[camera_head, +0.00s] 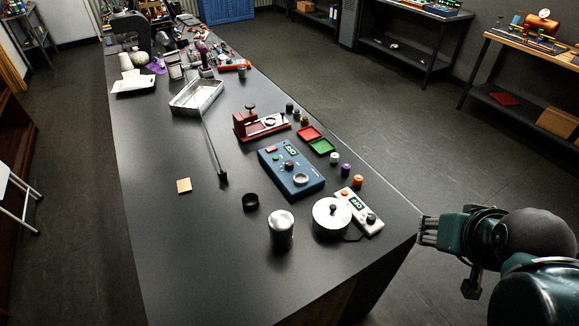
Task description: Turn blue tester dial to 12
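The blue tester (274,164) is a flat box lying on the black table, right of the middle of its width. A lit green display is near its far end; its characters are too small to read surely. A small dark dial (289,165) sits at its middle, and a pale round part (301,180) is nearer its front end. The dial's setting is too small to read. My gripper (428,232) is at the right, beyond the table's right edge and well away from the tester. It touches nothing I can see; its finger opening is unclear from this angle.
A white device (371,218) with a display and a round silver pot (325,225) stand nearest my gripper. A white-topped canister (280,232), black ring (250,202), small jars, red and green trays (322,146) and a red press (243,124) surround the tester. The table's near left is clear.

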